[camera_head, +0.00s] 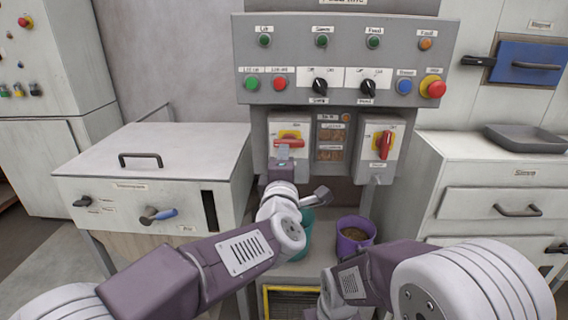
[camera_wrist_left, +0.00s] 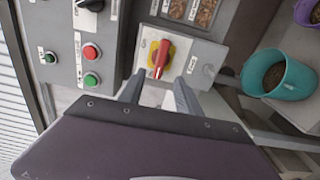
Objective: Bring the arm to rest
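My left arm reaches up to the left isolator box below the control panel. My left gripper (camera_head: 283,160) is in front of the box's red handle (camera_head: 289,143), which lies level on a yellow plate. In the left wrist view, the gripper's fingers (camera_wrist_left: 157,86) are spread apart with nothing between them. The red handle (camera_wrist_left: 160,59) shows just beyond the tips, and I see no contact. My right arm (camera_head: 362,281) is folded low at the bottom right. Its gripper is not visible.
The control panel (camera_head: 345,55) stands above. A right isolator box's red handle (camera_head: 386,145) is upright. A purple bucket (camera_head: 355,236) of pellets and a teal bucket (camera_wrist_left: 286,78) stand below. A lidded cabinet (camera_head: 150,165) is on the left, a drawer cabinet (camera_head: 480,202) on the right.

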